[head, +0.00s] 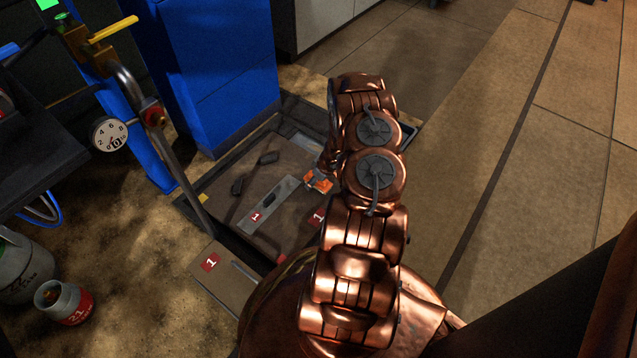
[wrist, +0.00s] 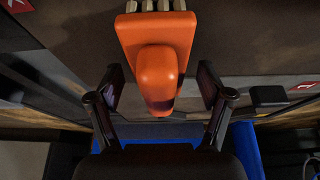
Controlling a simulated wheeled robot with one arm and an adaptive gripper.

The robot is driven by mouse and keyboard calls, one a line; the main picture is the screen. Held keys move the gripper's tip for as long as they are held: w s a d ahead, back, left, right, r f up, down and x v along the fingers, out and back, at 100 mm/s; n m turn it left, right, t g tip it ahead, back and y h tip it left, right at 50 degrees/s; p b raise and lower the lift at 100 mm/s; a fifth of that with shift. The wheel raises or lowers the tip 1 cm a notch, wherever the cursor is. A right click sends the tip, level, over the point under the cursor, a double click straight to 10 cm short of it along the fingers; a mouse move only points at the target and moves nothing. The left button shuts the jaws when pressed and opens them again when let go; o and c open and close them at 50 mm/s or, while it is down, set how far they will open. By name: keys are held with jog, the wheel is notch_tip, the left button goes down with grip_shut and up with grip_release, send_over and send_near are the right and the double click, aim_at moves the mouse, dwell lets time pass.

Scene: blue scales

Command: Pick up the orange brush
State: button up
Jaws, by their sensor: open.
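The orange brush (head: 319,181) lies on the brown surface of the floor platform, just left of my copper arm in the head view. Its orange body (wrist: 157,38) fills the upper middle of the wrist view, with a rounded knob facing the camera and pale bristle tufts at the top edge. My gripper (wrist: 160,82) is open. Its dark fingers stand one on each side of the knob, with a gap on both sides. In the head view my arm hides most of the gripper.
A grey metal plate (head: 270,204) and small dark pieces (head: 238,185) lie left of the brush. A blue cabinet (head: 228,85) stands behind the platform. The tiled floor (head: 530,160) at right is clear.

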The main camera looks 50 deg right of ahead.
jog(key=c, duration=1.3)
jog(key=shift+r, duration=0.15)
notch_tip(320, 180, up, 4)
jog(key=shift+w+f+p, duration=0.1)
jog(key=shift+f+p, duration=0.15)
jog(key=shift+p, duration=1)
jog(key=shift+r, duration=0.1)
jog(key=shift+s+a, duration=0.55)
jog(key=shift+s, duration=0.3)
jog(key=s+a, duration=0.2)
jog(key=s, duration=0.2)
jog(key=s+a+p, duration=0.1)
jog(key=s+a, duration=0.2)
jog(key=s, duration=0.1)
jog(key=s+a+r, duration=0.1)
jog(key=s+a, duration=0.1)
jog(key=s, duration=0.2)
jog(key=shift+a+r+p, duration=0.1)
jog(key=shift+a+p, duration=0.1)
jog(key=shift+p, duration=0.2)
